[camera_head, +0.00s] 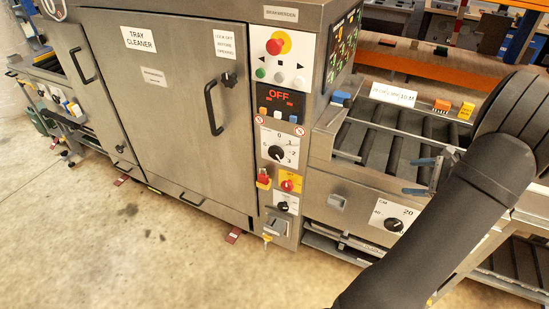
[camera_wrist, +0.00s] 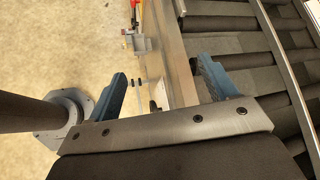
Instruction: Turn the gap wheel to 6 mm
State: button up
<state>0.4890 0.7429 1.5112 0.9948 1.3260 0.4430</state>
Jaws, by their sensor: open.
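No wheel with a readable mm scale shows, so I cannot tell which part is the gap wheel. A black round knob (camera_head: 394,224) on a white plate marked CM, 20 and 40 is on the side of the roller conveyor, at the right in the head view. My gripper (camera_head: 423,176) is over the conveyor's near edge, above and right of that knob. In the wrist view my gripper (camera_wrist: 160,84) has its two blue fingers wide apart with nothing held between them. The conveyor's side edge runs below the gap between them.
The tray cleaner (camera_head: 160,100) stands left, with a control column of knobs and an OFF display (camera_head: 280,97). The roller conveyor (camera_head: 385,140) has blue, orange and yellow blocks at its back. My arm covers the lower right. The floor (camera_head: 130,240) in front is clear.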

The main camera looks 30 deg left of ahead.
jog(key=s+d+f+m+t+h, duration=0.1)
jog(key=s+d+f+h, duration=0.35)
jog(key=d+f, duration=0.65)
jog(key=s+d+f+m+t+h, duration=0.1)
jog(key=s+d+f+h, duration=0.3)
jog(key=d+f, duration=0.7)
jog(key=s+d+f+n+g+h, duration=0.1)
jog(key=s+d+f+g+h, duration=0.25)
jog(key=s+f, duration=0.6)
jog(key=s+d+f+n+g+h, duration=0.15)
jog(key=s+f+g+h, duration=0.45)
jog(key=s, duration=0.7)
jog(key=w+a+r+n+t+h, duration=0.1)
jog(key=w+a+r+n+t, duration=0.15)
jog(key=w+a, duration=0.45)
jog(key=w+a+r+n+t, duration=0.1)
jog(key=w+a+r+t, duration=0.2)
jog(key=w+a, duration=0.45)
jog(key=n+t+y, duration=0.8)
jog(key=n+t, duration=0.4)
jog(key=t, duration=0.5)
send_near(275, 155)
jog(key=w, duration=0.8)
jog(key=shift+w+d+r, duration=0.15)
jog(key=shift+r, duration=0.2)
